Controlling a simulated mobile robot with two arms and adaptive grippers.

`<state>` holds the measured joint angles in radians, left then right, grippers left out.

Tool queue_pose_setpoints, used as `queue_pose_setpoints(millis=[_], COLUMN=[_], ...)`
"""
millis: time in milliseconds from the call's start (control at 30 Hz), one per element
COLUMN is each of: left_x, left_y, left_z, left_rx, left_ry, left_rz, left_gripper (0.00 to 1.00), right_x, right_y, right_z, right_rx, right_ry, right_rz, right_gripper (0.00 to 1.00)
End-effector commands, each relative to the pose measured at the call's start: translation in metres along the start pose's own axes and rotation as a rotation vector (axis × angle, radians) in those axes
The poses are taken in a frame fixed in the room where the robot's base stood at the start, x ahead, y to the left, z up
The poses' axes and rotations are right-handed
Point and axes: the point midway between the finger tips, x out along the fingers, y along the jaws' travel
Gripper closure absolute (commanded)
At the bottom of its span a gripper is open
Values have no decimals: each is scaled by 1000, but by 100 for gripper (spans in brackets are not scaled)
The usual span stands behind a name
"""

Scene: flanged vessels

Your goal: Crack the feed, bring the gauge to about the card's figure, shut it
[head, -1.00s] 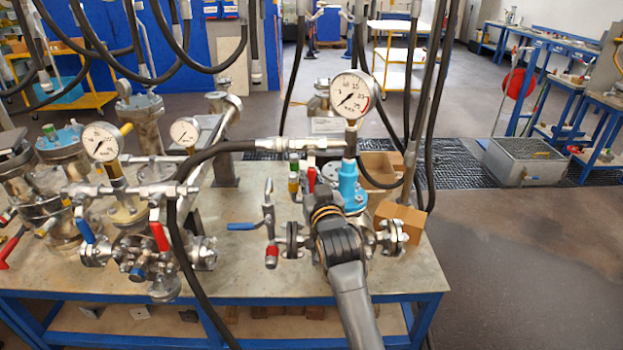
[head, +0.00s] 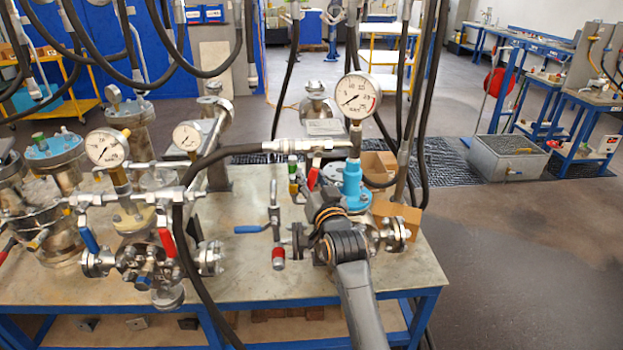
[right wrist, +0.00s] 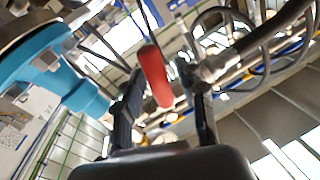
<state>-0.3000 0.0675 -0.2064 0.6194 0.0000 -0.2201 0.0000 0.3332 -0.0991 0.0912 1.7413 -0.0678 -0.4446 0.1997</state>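The large white-faced gauge (head: 354,95) stands above a teal-topped vessel (head: 352,187). Its needle points to the lower left; the figures are too small to read. My left gripper is out of view.
A cardboard box (head: 400,215) is right of the vessel. Hoses hang above.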

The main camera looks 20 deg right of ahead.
Motion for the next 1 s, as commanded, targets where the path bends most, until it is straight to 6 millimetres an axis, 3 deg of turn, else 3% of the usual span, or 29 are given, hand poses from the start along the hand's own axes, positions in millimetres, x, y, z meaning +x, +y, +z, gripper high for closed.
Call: queue_pose_setpoints(millis=[233,367,467,800,1000], left_x=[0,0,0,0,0], left_y=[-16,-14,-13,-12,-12], left_z=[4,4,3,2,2], left_rx=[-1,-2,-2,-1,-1], left_ry=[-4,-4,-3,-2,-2], left_rz=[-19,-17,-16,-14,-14], left_gripper=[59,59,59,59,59], right_x=[0,-6,-19,-89,-113], right_y=[0,0,0,0,0], right_z=[-1,-1,0,1,1], right_rx=[-1,-1,0,-1,0], right_ry=[3,3,2,0,0], right_rz=[0,0,0,0,0], right_gripper=[59,59,59,59,59])
